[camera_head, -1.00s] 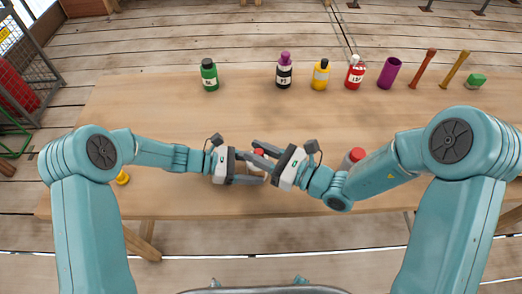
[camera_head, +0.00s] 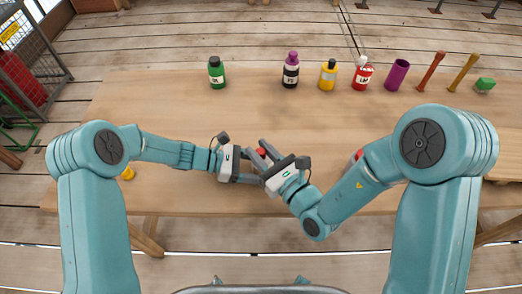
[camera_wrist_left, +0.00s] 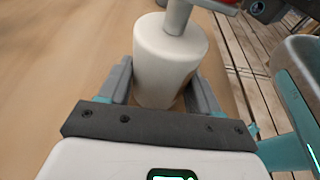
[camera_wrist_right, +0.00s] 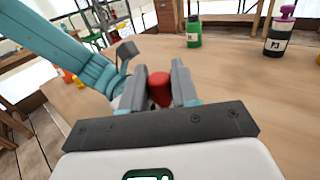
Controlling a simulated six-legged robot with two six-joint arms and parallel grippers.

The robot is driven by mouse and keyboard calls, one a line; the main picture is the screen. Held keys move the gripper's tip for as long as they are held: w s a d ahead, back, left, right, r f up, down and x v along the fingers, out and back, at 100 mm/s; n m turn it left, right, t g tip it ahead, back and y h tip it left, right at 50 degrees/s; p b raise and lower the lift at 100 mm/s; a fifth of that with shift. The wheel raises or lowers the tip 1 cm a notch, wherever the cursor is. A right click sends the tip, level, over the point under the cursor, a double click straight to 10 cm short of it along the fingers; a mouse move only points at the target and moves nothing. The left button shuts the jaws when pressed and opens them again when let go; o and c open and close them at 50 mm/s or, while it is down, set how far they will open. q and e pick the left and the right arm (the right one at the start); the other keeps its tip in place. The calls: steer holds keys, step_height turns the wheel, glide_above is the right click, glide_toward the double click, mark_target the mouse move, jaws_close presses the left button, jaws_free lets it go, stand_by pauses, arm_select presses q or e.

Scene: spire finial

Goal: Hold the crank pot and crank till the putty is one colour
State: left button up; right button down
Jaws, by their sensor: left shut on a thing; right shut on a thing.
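The crank pot (camera_wrist_left: 168,62) is a pale cream cylinder with a grey shaft rising from its top in the left wrist view. My left gripper (camera_wrist_left: 160,92) is shut on the pot's body, one finger on each side. The red crank knob (camera_wrist_right: 159,88) sits between the fingers of my right gripper (camera_wrist_right: 160,85), which is shut on it. In the head view the red knob (camera_head: 261,152) shows between the two grippers, above the table. The pot is mostly hidden there by my grippers. The putty inside is not visible.
The middle is clear.

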mark_target(261, 150)
steer(key=c, duration=1)
jaws_free()
steer(key=shift+o, duration=0.2)
step_height(261, 150, up, 10)
steer(key=shift+r, duration=0.1)
steer(key=shift+c, duration=0.3)
